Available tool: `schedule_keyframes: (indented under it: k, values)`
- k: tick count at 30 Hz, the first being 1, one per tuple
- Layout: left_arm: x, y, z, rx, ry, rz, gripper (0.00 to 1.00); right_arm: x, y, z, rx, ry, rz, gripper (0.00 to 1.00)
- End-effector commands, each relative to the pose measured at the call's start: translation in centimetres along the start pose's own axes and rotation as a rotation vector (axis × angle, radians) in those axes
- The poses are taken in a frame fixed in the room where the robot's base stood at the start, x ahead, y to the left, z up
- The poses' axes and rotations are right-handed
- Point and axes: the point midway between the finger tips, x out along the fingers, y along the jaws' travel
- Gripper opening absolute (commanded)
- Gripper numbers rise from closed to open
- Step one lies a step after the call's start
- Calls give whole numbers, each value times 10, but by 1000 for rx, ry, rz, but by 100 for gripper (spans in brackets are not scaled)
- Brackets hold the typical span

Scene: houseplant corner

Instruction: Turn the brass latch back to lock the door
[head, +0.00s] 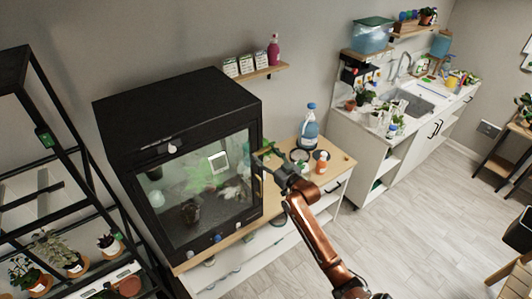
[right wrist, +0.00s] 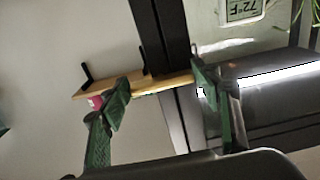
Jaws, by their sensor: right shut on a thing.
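The black terrarium cabinet (head: 180,105) stands on a wooden-topped stand, and its glass door (head: 180,180) looks closed in the head view. My right gripper (head: 262,161) is at the right front edge of the door frame. In the right wrist view its two green fingers (right wrist: 160,80) stand a little apart, with the black frame behind them. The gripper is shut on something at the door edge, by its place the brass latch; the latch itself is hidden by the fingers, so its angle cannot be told. My left gripper is not in view.
A blue-capped water jug (head: 308,130) and an orange-labelled jar (head: 321,162) stand on the wooden top right of the cabinet. A wall shelf (head: 257,74) holds boxes and a pink bottle. A black plant rack (head: 60,120) is at left.

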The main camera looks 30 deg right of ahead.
Motion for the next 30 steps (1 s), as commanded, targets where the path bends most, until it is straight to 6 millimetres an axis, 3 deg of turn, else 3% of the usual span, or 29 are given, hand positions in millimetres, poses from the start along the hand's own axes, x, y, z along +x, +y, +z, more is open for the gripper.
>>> schedule_keyframes:
  k: [9,10,17,26,30]
  values:
    - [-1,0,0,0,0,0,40,0,0,0,27,2,0,34]
    - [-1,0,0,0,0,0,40,0,0,0,27,2,0,59]
    - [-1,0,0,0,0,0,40,0,0,0,25,2,0,75]
    - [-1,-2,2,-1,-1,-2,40,-1,0,0,23,1,0,75]
    - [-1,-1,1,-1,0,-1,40,-12,1,1,22,0,1,75]
